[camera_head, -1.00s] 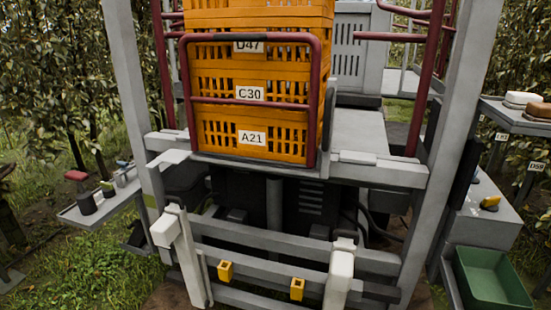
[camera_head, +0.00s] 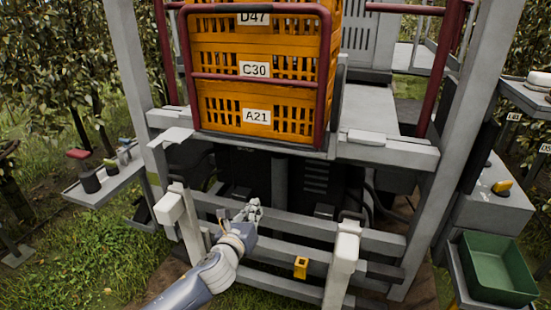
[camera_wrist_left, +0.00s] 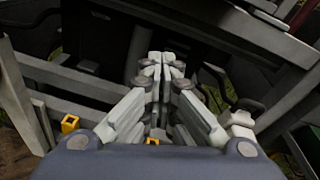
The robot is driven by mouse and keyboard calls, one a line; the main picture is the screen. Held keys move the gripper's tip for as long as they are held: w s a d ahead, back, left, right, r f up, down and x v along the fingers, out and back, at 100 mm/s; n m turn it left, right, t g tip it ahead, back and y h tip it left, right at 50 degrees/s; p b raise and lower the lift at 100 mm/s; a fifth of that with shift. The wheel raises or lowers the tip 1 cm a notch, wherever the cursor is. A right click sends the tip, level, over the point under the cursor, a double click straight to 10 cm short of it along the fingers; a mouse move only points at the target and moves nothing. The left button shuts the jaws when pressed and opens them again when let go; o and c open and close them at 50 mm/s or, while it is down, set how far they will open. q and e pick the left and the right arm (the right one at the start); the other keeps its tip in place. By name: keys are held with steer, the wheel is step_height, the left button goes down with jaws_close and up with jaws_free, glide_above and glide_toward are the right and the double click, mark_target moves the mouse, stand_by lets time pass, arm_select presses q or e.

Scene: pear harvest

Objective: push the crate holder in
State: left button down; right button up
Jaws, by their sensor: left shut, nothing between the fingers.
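My left gripper (camera_head: 252,209) is shut and empty, in front of the upper rail of a grey frame (camera_head: 372,239) low on the machine. This frame has rails and two white uprights, a left one (camera_head: 190,232) and a right one (camera_head: 341,262). In the left wrist view the closed fingertips (camera_wrist_left: 167,60) point away toward the dark space beneath the deck. Contact with the rail cannot be told. Orange crates (camera_head: 222,122) stand stacked on the deck behind a red tube guard (camera_head: 262,76). I cannot tell which part is the crate holder. My right gripper is not in view.
A yellow block (camera_head: 300,267) sits on the lower frame. Grey posts (camera_head: 132,85) flank the machine. A side shelf (camera_head: 103,190) is at the left. A green bin (camera_head: 497,268) and a yellow item (camera_head: 502,187) are at the right. Grass lies open at lower left.

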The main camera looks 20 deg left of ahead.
arm_select(q)
step_height(320, 180, up, 8)
steer(key=d+m+t, duration=0.2)
steer(key=m, duration=0.1)
steer(key=w+p, duration=0.2)
steer(key=w, duration=1.1)
steer(key=shift+w+r+h, duration=0.15)
steer(key=shift+w+h, duration=0.15)
steer(key=shift+w, duration=0.1)
steer(key=shift+w, duration=0.1)
